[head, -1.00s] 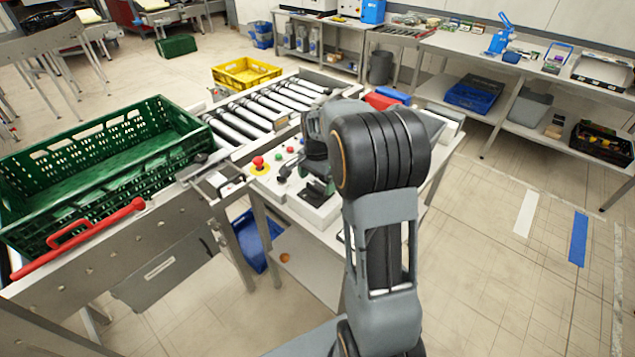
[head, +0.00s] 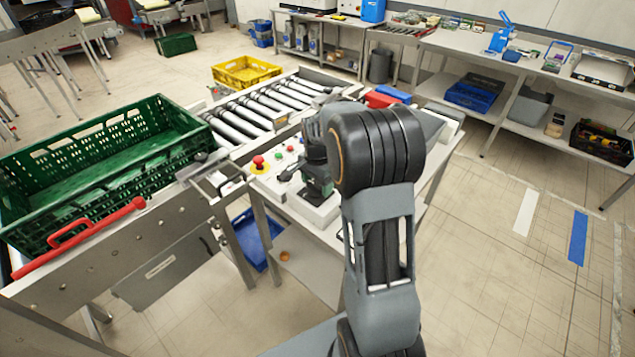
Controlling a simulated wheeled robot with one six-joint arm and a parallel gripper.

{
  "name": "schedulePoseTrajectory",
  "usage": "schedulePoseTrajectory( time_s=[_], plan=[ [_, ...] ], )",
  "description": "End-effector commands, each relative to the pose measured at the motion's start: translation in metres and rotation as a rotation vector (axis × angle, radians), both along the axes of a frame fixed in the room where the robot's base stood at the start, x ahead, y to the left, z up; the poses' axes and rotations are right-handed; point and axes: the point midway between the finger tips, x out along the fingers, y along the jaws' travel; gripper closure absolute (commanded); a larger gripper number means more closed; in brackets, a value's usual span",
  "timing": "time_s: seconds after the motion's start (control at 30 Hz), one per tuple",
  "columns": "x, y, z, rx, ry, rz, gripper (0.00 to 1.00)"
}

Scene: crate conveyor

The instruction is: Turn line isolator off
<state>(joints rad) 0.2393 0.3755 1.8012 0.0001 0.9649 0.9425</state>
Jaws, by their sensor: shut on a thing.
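The control panel (head: 318,212) is a light box on the table beside the roller conveyor. My gripper (head: 317,190) points down at its near part and is shut on a dark part there, which looks like the line isolator handle. My gripper and wrist largely cover that spot, so the handle's angle cannot be read. A red mushroom button (head: 258,162) on a yellow base sits at the panel's left, with small green and red buttons behind. A black knob or lever (head: 287,174) shows just left of my gripper.
A green crate (head: 95,217) stands left on the conveyor, near a red bar handle (head: 80,238). Rollers (head: 255,112) run behind the panel, with a yellow crate (head: 246,73) beyond. The floor at right is clear.

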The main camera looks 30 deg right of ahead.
Motion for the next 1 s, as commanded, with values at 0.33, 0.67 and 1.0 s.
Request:
schedulePoseTrajectory(
  time_s=[0.33, 0.67, 1.0],
  plan=[
    [0.0002, 0.0000, 0.0001, 0.000, 0.000, 0.031, 0.53],
    [0.0015, 0.0006, -0.0001, -0.001, 0.000, 0.255, 0.53],
    [0.0027, 0.0020, 0.0001, -0.001, -0.001, 0.579, 0.54]
  ],
)
